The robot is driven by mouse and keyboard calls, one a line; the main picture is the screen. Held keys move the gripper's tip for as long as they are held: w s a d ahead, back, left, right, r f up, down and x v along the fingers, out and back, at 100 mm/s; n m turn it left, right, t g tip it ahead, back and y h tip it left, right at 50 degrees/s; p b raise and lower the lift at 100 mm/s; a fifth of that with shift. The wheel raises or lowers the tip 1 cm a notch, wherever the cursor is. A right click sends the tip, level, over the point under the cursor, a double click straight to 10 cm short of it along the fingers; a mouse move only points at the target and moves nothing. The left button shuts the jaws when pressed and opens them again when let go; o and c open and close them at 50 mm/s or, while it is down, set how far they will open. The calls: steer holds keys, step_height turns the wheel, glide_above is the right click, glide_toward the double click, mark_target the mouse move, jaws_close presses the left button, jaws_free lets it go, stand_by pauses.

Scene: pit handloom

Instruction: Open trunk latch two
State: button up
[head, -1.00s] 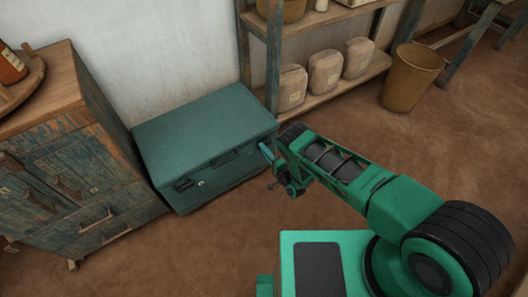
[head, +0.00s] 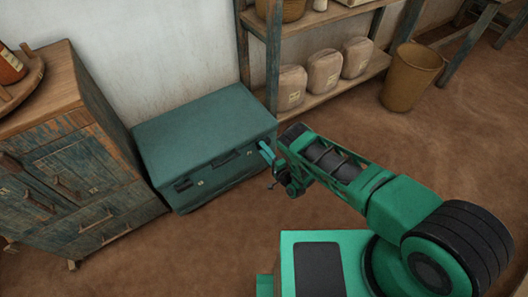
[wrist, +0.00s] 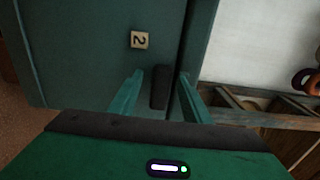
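The teal trunk (head: 200,125) stands on the floor against the wall, with its lid down. Its front shows a dark latch (head: 183,185) on the left and a dark handle (head: 228,160) in the middle. My gripper (head: 264,149) is at the right end of the trunk's front. In the wrist view, a small plate marked 2 (wrist: 139,40) sits on the trunk beside a dark latch (wrist: 159,88). My gripper's two fingers (wrist: 160,80) are apart, one on each side of this latch. Whether they touch it I cannot tell. In the head view my gripper hides this latch.
A worn wooden cabinet (head: 100,125) stands close to the trunk's left. A shelf (head: 330,85) with several sacks is behind and to the right. A brown bin (head: 410,78) stands at the shelf's right end. The floor before the trunk is clear.

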steer(key=shift+s, duration=0.1)
steer(key=v, duration=1)
steer(key=shift+s+d, duration=0.2)
steer(key=shift+d, duration=0.05)
